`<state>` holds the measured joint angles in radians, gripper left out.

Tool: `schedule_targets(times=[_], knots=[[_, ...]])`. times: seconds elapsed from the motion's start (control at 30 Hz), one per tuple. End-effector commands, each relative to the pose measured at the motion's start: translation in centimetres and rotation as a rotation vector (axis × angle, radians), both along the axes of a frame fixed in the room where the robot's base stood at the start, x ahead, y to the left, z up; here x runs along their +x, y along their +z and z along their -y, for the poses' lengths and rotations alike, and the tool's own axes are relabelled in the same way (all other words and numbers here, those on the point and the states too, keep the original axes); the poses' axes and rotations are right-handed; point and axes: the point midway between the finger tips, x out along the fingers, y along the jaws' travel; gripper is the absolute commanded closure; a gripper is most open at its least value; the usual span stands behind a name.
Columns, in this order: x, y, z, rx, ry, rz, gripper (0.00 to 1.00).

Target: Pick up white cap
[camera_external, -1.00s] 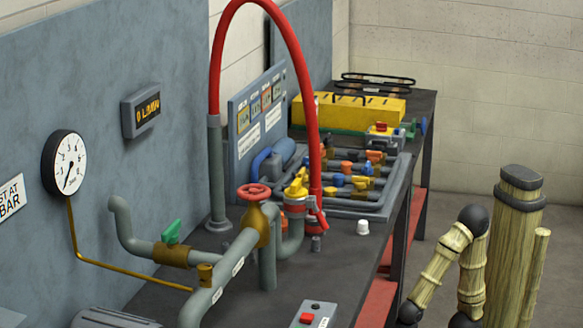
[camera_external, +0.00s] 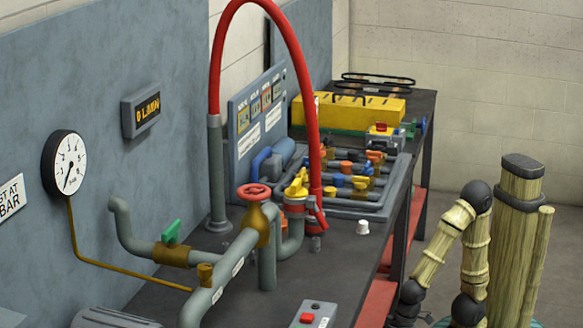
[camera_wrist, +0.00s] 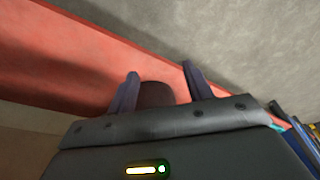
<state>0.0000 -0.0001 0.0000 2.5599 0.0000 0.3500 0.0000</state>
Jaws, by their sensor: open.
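The small white cap (camera_external: 362,227) stands on the dark bench top near its right edge, to the right of the foot of the red hose. It looks upright. In the wrist view my gripper (camera_wrist: 160,80) shows two dark fingers spread apart with nothing held between them. They face a red shelf or beam and a grey surface, and the cap does not show there. In the external view my arm is at the lower right, beside the bench, and the gripper itself is not clearly visible there.
Close by stand a red hose (camera_external: 314,130), a pipe with a red handwheel (camera_external: 254,191) and a grey tray (camera_external: 370,207) of valves. A control box with a red button (camera_external: 307,318) sits nearer. A yellow box (camera_external: 350,108) is farther back.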

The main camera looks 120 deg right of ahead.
Motion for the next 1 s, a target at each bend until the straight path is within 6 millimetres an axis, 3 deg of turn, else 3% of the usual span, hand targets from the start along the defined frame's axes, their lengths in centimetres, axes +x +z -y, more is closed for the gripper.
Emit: schedule_targets(times=[0.03,1.0], knots=[[0.0,2.5,0.0,0.0,0.0,0.0,0.49],[0.0,24.5,0.0,0.0,0.0,0.0,0.49]])
